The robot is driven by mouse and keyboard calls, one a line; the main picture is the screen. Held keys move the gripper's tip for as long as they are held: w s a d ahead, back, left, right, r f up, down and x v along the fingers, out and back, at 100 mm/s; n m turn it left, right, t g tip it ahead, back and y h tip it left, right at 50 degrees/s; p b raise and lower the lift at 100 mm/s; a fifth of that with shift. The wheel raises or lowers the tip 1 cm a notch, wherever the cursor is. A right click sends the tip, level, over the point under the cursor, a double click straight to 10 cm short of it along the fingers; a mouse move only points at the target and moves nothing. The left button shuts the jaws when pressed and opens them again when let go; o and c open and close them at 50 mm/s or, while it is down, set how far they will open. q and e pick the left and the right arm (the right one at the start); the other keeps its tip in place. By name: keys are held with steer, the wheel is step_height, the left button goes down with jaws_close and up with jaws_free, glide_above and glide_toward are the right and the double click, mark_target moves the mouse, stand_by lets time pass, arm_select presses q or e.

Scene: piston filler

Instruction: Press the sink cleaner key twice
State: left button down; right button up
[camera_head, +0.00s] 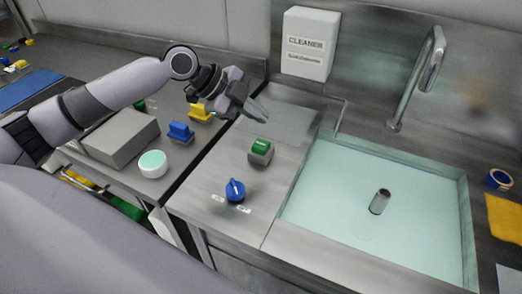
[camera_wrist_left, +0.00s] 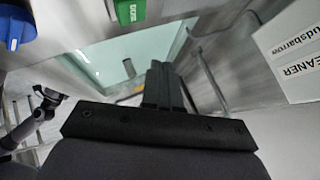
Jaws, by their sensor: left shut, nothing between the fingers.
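A green key (camera_head: 260,147) on a grey base stands on the steel counter, left of the sink; its lettering is too small to read. In the left wrist view the green key (camera_wrist_left: 128,10) is cut by the top edge. My left gripper (camera_head: 260,112) is shut and empty above the counter, behind the key and apart from it. Its fingers (camera_wrist_left: 163,85) lie together in the wrist view. A white box (camera_head: 308,52) marked CLEANER is on the wall behind. A dark jointed part at the left of the wrist view may be my right gripper; its jaws are unclear.
A blue knob (camera_head: 235,190) stands in front of the green key. The sink (camera_head: 330,205) holds a small cylinder (camera_head: 380,201), with a tap (camera_head: 430,75) behind. Left are a blue block (camera_head: 181,131), a yellow block (camera_head: 201,112), a round green-topped button (camera_head: 153,162) and a grey box (camera_head: 120,137).

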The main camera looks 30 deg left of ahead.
mark_target(265, 144)
arm_select(q)
step_height(265, 144, down, 4)
steer(key=shift+r+b, duration=0.15)
steer(key=shift+b, duration=1)
steer(key=shift+f, duration=0.6)
arm_select(e)
step_height(265, 144, down, 4)
steer(key=shift+r, duration=0.1)
arm_select(q)
steer(key=shift+f, duration=0.15)
steer(key=shift+f, duration=0.35)
steer(key=shift+f+b, duration=0.65)
steer(key=shift+f, duration=0.2)
arm_select(e)
steer(key=shift+f, duration=0.4)
stand_by(0.5)
arm_select(q)
steer(key=shift+r, duration=0.1)
arm_select(e)
steer(key=shift+r, duration=0.1)
arm_select(q)
steer(key=shift+r+p, duration=1.15)
steer(key=shift+p, duration=0.05)
arm_select(e)
steer(key=shift+r, duration=1.1)
